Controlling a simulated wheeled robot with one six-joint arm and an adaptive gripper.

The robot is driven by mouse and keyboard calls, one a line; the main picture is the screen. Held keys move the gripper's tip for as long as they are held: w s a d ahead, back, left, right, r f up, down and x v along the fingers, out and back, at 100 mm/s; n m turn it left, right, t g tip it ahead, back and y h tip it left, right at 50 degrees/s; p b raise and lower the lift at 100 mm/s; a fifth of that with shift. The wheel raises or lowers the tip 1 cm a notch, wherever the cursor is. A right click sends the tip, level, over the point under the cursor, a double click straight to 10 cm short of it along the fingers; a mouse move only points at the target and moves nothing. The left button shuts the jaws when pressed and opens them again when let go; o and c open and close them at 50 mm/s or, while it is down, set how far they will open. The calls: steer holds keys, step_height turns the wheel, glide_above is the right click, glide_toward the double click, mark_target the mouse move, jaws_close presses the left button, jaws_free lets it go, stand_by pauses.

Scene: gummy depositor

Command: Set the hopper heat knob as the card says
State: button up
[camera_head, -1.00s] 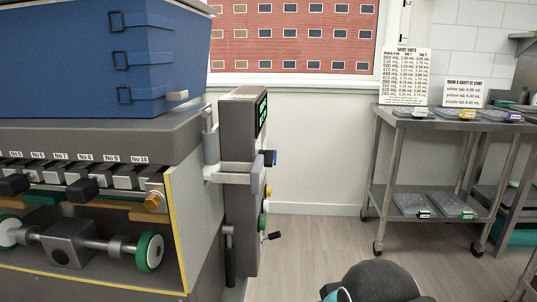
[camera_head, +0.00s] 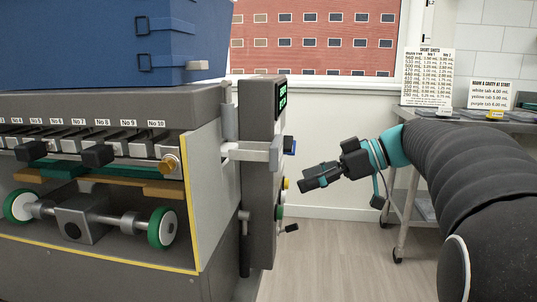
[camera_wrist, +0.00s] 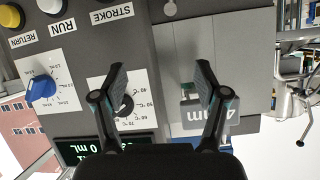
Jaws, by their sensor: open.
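The hopper heat knob (camera_wrist: 124,106) is a small black knob on a white dial marked in °C, in the wrist view, which looks upside down. My gripper (camera_wrist: 161,78) is open and empty. Its left finger partly covers the dial, and its right finger is over the grey panel. I cannot tell the knob's exact setting. In the head view my gripper (camera_head: 306,181) is just right of the control box (camera_head: 262,130), apart from it.
A blue knob (camera_wrist: 41,89) on an mL dial, a lit display (camera_wrist: 112,148), and white (camera_wrist: 50,6) and yellow (camera_wrist: 10,16) buttons share the panel. The depositor with its blue hopper (camera_head: 90,45) fills the left. A metal cart (camera_head: 399,215) stands behind my arm.

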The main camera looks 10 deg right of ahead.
mark_target(285, 144)
steer(key=w+d+r+n+t+y+b, duration=0.1)
steer(key=w+d+r+n+y, duration=0.1)
steer(key=d+n+y, duration=0.3)
steer(key=w+d+r+n+b, duration=0.1)
steer(key=w+d+r+n, duration=0.2)
steer(key=d, duration=0.4)
steer(key=p+x, duration=0.1)
steer(key=x, duration=1.3)
steer(key=shift+f, duration=0.2)
steer(key=shift+s, duration=0.1)
steer(key=c, duration=1.2)
